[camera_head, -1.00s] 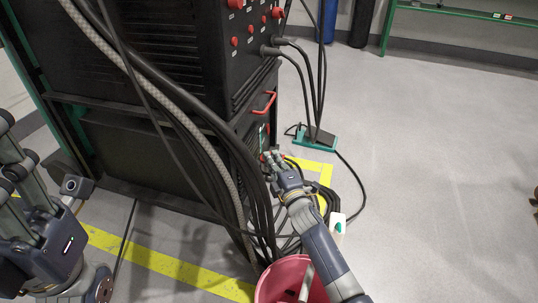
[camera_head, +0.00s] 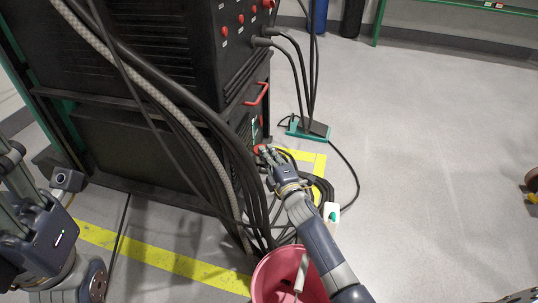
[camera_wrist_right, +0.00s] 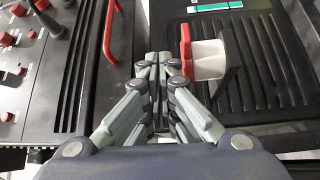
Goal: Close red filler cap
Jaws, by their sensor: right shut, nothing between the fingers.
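The red filler cap (camera_wrist_right: 186,48) stands edge-on in the right wrist view, against a white filler piece (camera_wrist_right: 208,60) with a dark tab on its right. I cannot tell how far the cap is closed. My right gripper (camera_wrist_right: 160,62) is shut and empty, its fingertips just left of the cap; contact is unclear. In the head view the right gripper (camera_head: 268,154) is at the black cabinet's lower right corner, where a little of the red cap (camera_head: 257,149) shows. My left gripper (camera_head: 14,170) is at the left edge, partly cut off.
The black cabinet (camera_head: 150,150) has a red handle (camera_head: 258,94) above the cap; the handle also shows in the right wrist view (camera_wrist_right: 110,30). Thick cables hang in front. A pink bucket (camera_head: 270,275) stands below my right arm.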

